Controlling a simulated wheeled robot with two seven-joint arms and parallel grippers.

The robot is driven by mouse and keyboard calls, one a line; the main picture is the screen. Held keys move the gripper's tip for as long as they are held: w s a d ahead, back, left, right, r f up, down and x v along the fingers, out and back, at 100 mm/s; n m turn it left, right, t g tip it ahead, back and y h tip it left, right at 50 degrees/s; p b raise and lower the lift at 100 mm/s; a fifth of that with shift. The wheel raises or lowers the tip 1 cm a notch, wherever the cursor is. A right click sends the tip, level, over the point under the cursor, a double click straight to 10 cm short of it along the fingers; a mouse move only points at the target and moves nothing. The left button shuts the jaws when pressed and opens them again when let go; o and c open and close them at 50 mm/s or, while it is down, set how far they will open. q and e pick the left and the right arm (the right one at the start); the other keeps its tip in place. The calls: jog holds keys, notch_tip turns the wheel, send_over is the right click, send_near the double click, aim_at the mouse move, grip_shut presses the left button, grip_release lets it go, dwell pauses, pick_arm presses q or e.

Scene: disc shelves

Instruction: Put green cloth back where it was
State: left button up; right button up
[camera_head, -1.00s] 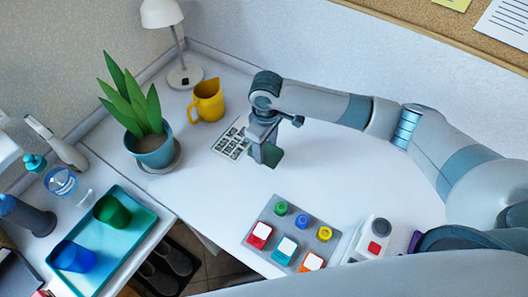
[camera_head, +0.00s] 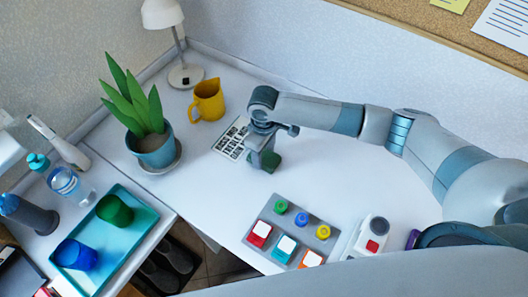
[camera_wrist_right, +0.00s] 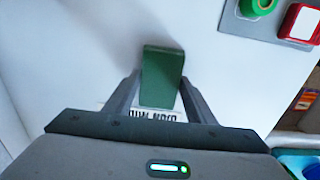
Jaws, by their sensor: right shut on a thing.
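The green cloth (camera_head: 273,162) is a small dark green folded piece at the white desk, right beside a printed card. My right gripper (camera_head: 264,149) points down and is shut on the green cloth. In the right wrist view the green cloth (camera_wrist_right: 162,72) stands between the two fingers of my right gripper (camera_wrist_right: 160,90). I cannot tell whether its lower edge touches the desk. My left gripper is not in view.
The printed card (camera_head: 231,139) lies just left of the cloth. A yellow jug (camera_head: 208,101), a potted plant (camera_head: 154,148) and a lamp (camera_head: 186,75) stand further left. A grey button panel (camera_head: 292,231) lies nearer. Desk between is clear.

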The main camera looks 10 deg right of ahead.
aim_at(264, 156)
jog(key=shift+f, duration=0.15)
jog(key=o, duration=1)
notch_tip(264, 156, up, 12)
jog(key=shift+r+b, duration=0.2)
jog(key=shift+b, duration=0.6)
jog(key=shift+f, duration=0.1)
